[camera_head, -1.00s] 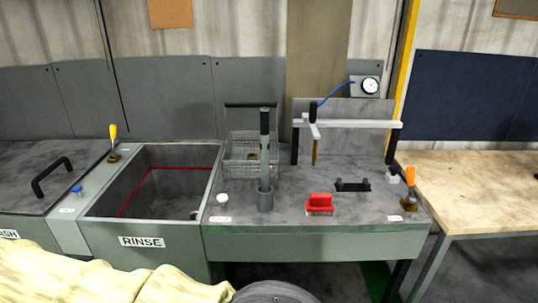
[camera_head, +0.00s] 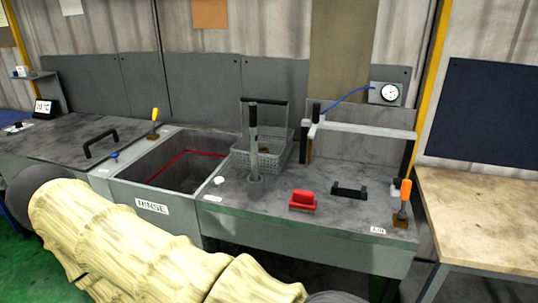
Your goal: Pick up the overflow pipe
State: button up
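The overflow pipe appears to be the upright grey tube with a dark upper part (camera_head: 253,148) in the head view. It stands in a short round grey holder (camera_head: 256,187) on the grey bench top, right of the rinse tank. Its lower end is hidden inside the holder. My arm, in a pale yellow cover, crosses the lower left of the view, in front of the tank and below the pipe. My gripper is out of view, so nothing shows of its fingers.
The open rinse tank (camera_head: 152,207) has a red line inside. A wire basket (camera_head: 279,160) stands just behind the pipe. A red brush-like block (camera_head: 303,201), a black handle-shaped piece (camera_head: 350,190) and an orange-handled valve (camera_head: 403,200) sit to the right. A white knob (camera_head: 218,181) is left.

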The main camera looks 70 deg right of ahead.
aim_at(252, 105)
jog(key=z, duration=1.35)
